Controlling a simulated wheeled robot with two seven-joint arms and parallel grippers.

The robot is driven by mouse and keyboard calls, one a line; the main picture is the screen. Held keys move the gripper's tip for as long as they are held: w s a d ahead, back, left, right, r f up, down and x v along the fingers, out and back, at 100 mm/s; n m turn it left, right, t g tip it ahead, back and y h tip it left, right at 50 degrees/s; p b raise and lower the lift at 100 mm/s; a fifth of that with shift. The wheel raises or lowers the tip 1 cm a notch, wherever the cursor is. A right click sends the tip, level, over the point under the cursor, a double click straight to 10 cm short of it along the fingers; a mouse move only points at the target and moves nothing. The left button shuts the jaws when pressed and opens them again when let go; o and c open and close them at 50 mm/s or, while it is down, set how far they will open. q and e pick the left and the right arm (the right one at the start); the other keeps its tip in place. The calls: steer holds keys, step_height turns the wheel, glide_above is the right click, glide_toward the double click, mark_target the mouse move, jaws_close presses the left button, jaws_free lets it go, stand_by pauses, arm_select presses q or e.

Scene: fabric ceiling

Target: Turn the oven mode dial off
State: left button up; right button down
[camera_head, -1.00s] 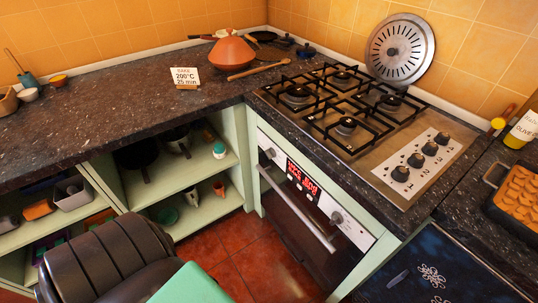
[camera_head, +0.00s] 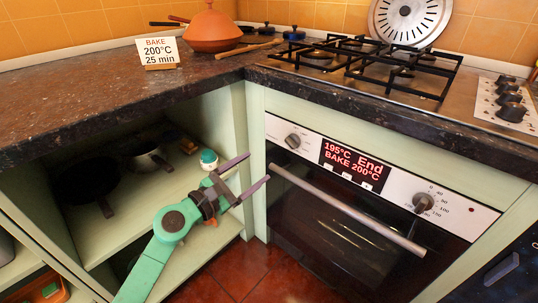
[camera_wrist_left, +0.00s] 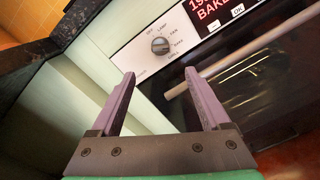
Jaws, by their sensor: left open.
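The oven mode dial (camera_head: 292,141) is the left, silvery round knob on the oven's white panel. In the left wrist view the dial (camera_wrist_left: 160,46) has printed words around it, including what looks like OFF, LAMP, FAN and BAKE. Its exact pointer direction is hard to read. The display (camera_head: 350,164) shows "195°C End" and "BAKE 200°C" in red. My left gripper (camera_head: 258,166) is open and empty, in front of the shelves, left of and lower than the dial. In the left wrist view its fingertips (camera_wrist_left: 160,72) point toward the dial, apart from it. My right gripper is out of view.
The oven handle bar (camera_head: 345,208) runs below the panel, close to the right of my gripper. A second dial (camera_head: 423,202) is at the panel's right. The dark countertop (camera_head: 215,75) overhangs above. A "BAKE 200°C 25 min" card (camera_head: 158,52) stands on it.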

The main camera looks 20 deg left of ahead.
arm_select(q)
glide_toward(289, 144)
steer(key=w, duration=0.2)
steer(key=x, duration=0.5)
steer(key=shift+w+d+r, duration=0.1)
steer(key=shift+d, duration=0.4)
steer(key=shift+w+d, duration=0.2)
steer(key=shift+w, duration=0.3)
jaws_close()
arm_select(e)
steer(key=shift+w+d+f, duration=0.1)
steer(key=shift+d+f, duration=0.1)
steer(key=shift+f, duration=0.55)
